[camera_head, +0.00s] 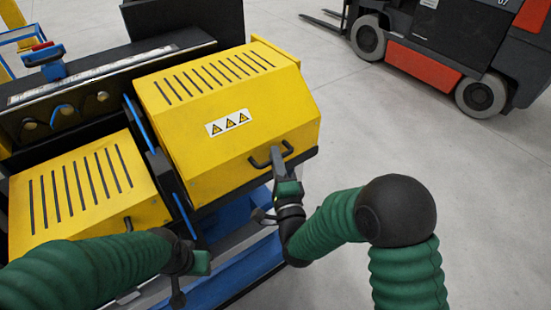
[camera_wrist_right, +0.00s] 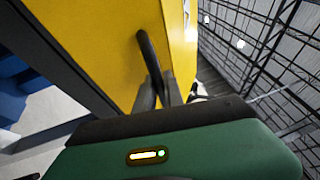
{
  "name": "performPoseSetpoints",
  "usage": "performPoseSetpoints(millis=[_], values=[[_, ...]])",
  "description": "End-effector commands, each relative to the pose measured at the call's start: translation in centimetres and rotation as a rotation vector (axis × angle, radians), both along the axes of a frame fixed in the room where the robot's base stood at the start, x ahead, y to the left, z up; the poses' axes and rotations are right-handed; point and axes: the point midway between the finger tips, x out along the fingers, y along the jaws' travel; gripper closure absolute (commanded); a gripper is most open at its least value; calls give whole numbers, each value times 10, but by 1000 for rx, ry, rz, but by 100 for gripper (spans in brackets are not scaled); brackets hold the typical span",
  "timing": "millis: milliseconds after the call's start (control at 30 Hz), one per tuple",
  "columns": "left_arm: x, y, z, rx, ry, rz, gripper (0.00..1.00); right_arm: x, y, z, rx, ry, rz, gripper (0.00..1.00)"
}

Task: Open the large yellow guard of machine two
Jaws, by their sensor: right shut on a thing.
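The large yellow guard (camera_head: 215,115) of the machine has dark slots on top and a label with warning triangles on its sloped front. It looks closed, resting on the machine. A black handle (camera_head: 262,160) sits low on its front at the right. My right gripper (camera_head: 280,160) is at this handle, its fingers shut on it. The right wrist view shows the black handle (camera_wrist_right: 147,55) running between the two fingers (camera_wrist_right: 160,88) against the yellow guard (camera_wrist_right: 95,35). My left gripper (camera_head: 190,280) is low in the head view, near the smaller yellow guard; its fingers are hard to make out.
A smaller slotted yellow guard (camera_head: 80,190) lies to the left, with its handle partly hidden by my left arm. A blue machine base (camera_head: 235,270) is below. A forklift (camera_head: 440,45) stands at the back right. The grey floor to the right (camera_head: 480,200) is clear.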

Motion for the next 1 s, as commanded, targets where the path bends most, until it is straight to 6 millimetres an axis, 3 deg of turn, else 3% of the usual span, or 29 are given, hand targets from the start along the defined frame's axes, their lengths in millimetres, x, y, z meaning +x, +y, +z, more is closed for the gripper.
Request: performPoseSetpoints(millis=[433, 833, 1000], values=[[0, 0, 1, 0, 0, 0, 64, -3, 3, -6, -7, 20, 10, 100], [0, 0, 24, 0, 0, 0, 64, -8, 0, 16, -26, 43, 10, 100], [0, 0, 47, 0, 0, 0, 64, -12, -3, 37, -48, 72, 9, 100]])
